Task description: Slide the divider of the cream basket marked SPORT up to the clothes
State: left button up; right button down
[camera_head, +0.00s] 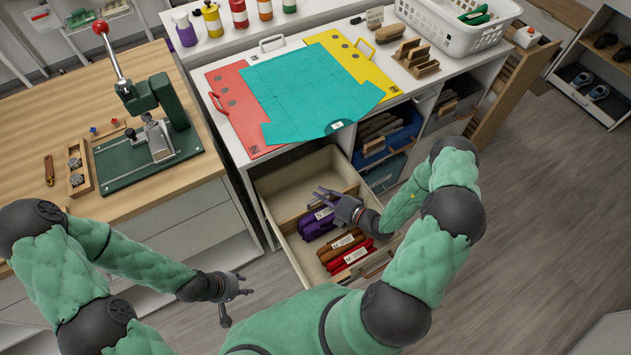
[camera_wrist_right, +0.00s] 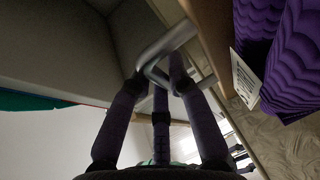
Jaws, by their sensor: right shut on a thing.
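The cream basket (camera_head: 268,187) is pulled out like a drawer below the counter; I cannot read a SPORT mark on it. Its tan divider (camera_head: 289,223) stands across it, and shows as a brown board in the right wrist view (camera_wrist_right: 215,45). Purple (camera_head: 317,223), brown (camera_head: 341,245) and red clothes (camera_head: 350,262) with white labels lie in the near part. The purple clothes are close beside the divider in the right wrist view (camera_wrist_right: 292,60). My left gripper (camera_head: 236,304) is open and empty, outside the basket.
A green lever press (camera_head: 150,140) stands on the wooden bench at left. The basket's far part is empty.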

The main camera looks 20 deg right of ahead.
jog(key=s, duration=0.3)
jog(key=s+p, duration=0.1)
jog(key=shift+s+d, duration=0.25)
jog(key=shift+s, duration=0.05)
jog(key=c, duration=1.1)
grip_release()
jog(key=shift+c, duration=0.2)
jog(key=v, duration=0.7)
jog(key=shift+s, duration=0.25)
jog(key=shift+d, duration=0.15)
